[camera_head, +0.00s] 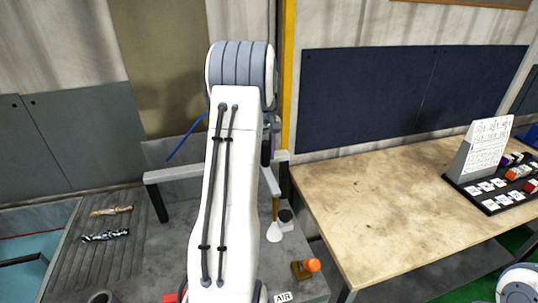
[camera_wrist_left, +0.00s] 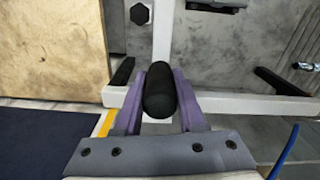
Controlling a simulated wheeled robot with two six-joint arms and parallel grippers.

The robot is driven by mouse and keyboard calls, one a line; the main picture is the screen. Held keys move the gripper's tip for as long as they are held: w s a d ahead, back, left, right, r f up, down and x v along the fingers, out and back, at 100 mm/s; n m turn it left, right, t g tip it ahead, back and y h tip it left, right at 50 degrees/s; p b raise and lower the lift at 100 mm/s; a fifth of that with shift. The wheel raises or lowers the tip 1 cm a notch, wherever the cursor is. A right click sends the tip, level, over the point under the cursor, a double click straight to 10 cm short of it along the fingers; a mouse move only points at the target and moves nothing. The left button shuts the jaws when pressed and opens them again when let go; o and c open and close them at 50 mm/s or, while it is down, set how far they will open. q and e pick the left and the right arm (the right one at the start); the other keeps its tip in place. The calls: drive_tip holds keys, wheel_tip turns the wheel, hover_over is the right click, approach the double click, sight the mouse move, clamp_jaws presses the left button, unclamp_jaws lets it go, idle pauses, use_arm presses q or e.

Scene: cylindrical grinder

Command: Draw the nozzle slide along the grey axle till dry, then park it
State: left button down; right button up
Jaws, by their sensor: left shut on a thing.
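My left gripper (camera_wrist_left: 160,75) shows purple fingers shut on a black rounded handle (camera_wrist_left: 160,95) in the left wrist view. The handle appears to belong to the nozzle slide, by the pale rail (camera_wrist_left: 235,106). The rail (camera_head: 175,173) also shows there. A grey, dark-patched axle (camera_head: 105,236) lies on the ribbed machine bed, beside a brass-coloured one (camera_head: 110,210). My right gripper is out of view.
An orange knob (camera_head: 313,265) stands near an AIR label (camera_head: 283,297) at the machine's front. A blue hose (camera_head: 186,139) hangs above the rail. A wooden table (camera_head: 385,215) with a sign and a dark tray (camera_head: 490,206) is at right; its middle is clear.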

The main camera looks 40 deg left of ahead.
use_arm(q)
drive_tip(key=shift+d+f, duration=0.1)
drive_tip(key=shift+d, duration=0.1)
drive_tip(key=c, duration=0.5)
unclamp_jaws()
drive_tip(key=shift+a, duration=0.1)
drive_tip(key=shift+r, duration=0.25)
wheel_tip(320, 180, up, 10)
drive_tip(key=shift+r+b, duration=0.1)
drive_tip(key=shift+b, duration=0.95)
